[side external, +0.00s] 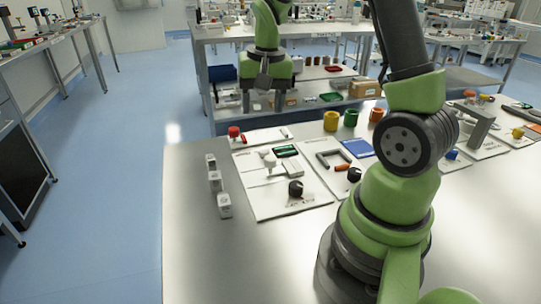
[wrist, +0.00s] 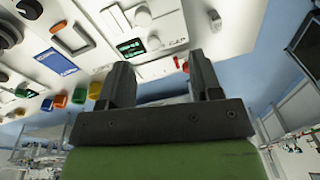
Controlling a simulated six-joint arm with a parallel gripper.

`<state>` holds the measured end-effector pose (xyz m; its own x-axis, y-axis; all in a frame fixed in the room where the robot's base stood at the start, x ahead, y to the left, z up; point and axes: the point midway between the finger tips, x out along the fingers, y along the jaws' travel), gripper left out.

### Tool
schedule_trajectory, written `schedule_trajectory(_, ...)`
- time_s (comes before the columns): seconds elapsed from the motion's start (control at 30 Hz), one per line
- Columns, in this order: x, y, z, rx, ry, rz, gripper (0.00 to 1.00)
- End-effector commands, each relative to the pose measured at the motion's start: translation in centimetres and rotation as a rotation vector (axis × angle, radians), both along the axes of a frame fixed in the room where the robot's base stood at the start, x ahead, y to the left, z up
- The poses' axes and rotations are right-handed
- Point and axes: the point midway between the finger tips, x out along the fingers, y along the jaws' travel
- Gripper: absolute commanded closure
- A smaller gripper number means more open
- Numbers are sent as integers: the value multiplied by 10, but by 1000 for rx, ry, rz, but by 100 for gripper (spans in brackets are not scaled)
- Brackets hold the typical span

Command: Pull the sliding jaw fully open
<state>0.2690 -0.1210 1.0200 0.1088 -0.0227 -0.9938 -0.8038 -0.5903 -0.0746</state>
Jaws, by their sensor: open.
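A white panel (side external: 256,203) on the table carries a pale post-like part (side external: 270,160), a pale block (side external: 293,169) and a small green display (side external: 286,151). The sliding jaw seems to be among these pale parts, but I cannot tell which one it is. In the wrist view the green display (wrist: 130,48) and two pale round parts (wrist: 152,43) lie beside the word GAP. My gripper (side external: 262,104) hangs fingers down above the far part of the table, open and empty. In the wrist view its fingers (wrist: 161,78) are apart, with the panel beyond them.
A black knob (side external: 296,188) stands on the panel's near part. A red knob (side external: 234,132) sits behind it, and small grey blocks (side external: 215,181) stand at the left. Yellow, green and orange cups (side external: 351,118) stand at the back. The table's front left is clear.

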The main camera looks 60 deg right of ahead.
Motion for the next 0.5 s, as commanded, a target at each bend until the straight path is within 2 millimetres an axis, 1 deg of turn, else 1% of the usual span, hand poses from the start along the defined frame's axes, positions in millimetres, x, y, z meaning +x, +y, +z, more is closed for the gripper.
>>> schedule_trajectory(0.03,1,-11,-16,10,36,-33,42)
schedule_trajectory(0.1,1,-22,-32,18,68,-66,42)
schedule_trajectory(0.2,0,-31,-46,25,96,-96,42)
schedule_trajectory(0.37,-1,-35,-60,30,111,-109,42)
schedule_trajectory(0.47,-1,-35,-73,30,113,-106,42)
schedule_trajectory(0.5,-2,-34,-81,31,113,-107,42)
